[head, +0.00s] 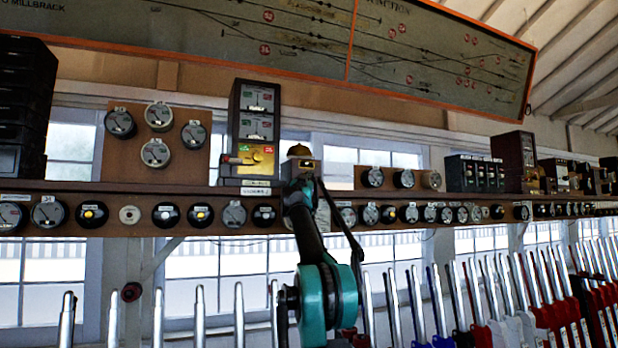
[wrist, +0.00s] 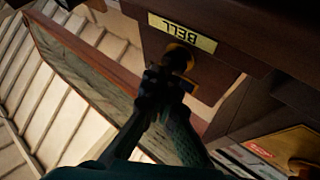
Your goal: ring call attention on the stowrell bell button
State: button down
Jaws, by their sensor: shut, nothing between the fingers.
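In the wrist view a yellow plate reading BELL (wrist: 182,32), upside down, is fixed to a brown wooden box. Just below it is a dark round button (wrist: 179,58) with a brass-coloured rim. My gripper (wrist: 166,82) is shut and empty, its fingertips right at the button and partly overlapping it. I cannot tell whether they touch it. In the head view a brass bell dome (head: 299,150) tops a small box on the shelf. My gripper (head: 304,184) is up in front of that box, and my arm partly hides it. The name Stowrell is not readable.
A tall block instrument (head: 253,130) with red and green labels stands left of the bell on the shelf (head: 150,187). Dials line the shelf front. Several upright levers (head: 198,315) stand below. A track diagram (head: 280,30) hangs above.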

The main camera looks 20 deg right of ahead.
dwell(0.4)
jog(key=shift+s, duration=0.85)
jog(key=s, duration=0.5)
jog(key=shift+d, duration=0.15)
dwell(0.4)
